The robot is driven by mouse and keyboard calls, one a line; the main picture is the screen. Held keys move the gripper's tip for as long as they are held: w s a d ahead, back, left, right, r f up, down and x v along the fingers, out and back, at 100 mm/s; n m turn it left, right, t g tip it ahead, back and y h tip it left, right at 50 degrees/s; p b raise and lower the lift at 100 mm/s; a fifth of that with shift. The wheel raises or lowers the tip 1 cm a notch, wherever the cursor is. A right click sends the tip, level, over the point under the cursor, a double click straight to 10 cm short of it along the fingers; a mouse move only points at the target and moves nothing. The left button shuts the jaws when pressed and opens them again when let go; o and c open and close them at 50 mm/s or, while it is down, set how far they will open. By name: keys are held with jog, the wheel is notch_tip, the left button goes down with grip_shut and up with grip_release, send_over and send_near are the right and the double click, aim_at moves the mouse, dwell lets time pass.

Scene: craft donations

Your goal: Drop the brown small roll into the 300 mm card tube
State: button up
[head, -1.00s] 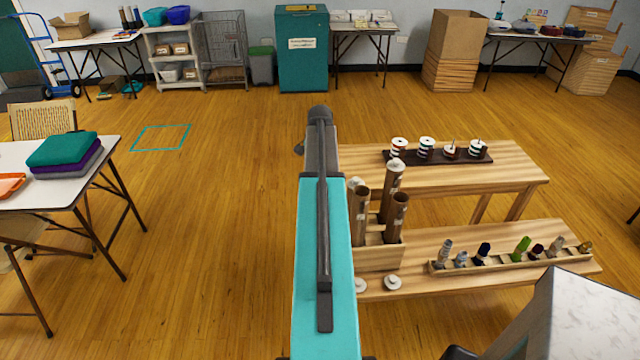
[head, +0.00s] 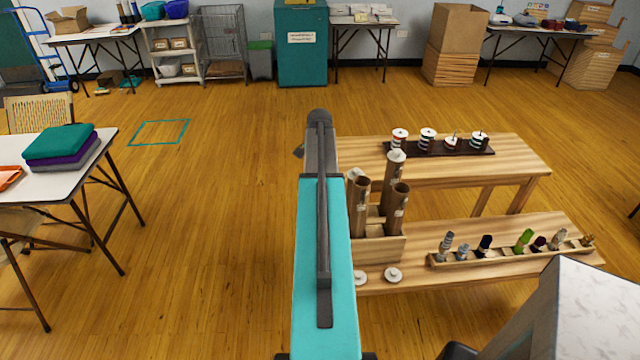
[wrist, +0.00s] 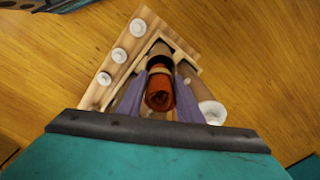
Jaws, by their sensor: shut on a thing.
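In the wrist view a rust-brown roll (wrist: 159,96) is held between the two purple-grey fingers of my gripper (wrist: 160,84). Its spiral end faces the camera. A dark band shows at its far end; I cannot tell if that is a tube mouth or part of the roll. In the head view my arm hides the gripper and roll.
White lids lie on the lower bench, one at front (head: 393,274). A rack of small rolls (head: 500,252) stands to the right, and spools on a dark rack (head: 440,150) behind. A table with folded cloth (head: 62,145) is at left. The floor between is clear.

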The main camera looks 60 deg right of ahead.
jog(key=shift+f+b, duration=0.5)
jog(key=shift+f, duration=0.95)
jog(key=o, duration=1.1)
jog(key=shift+r+b, duration=1.5)
jog(key=shift+r, duration=5.4)
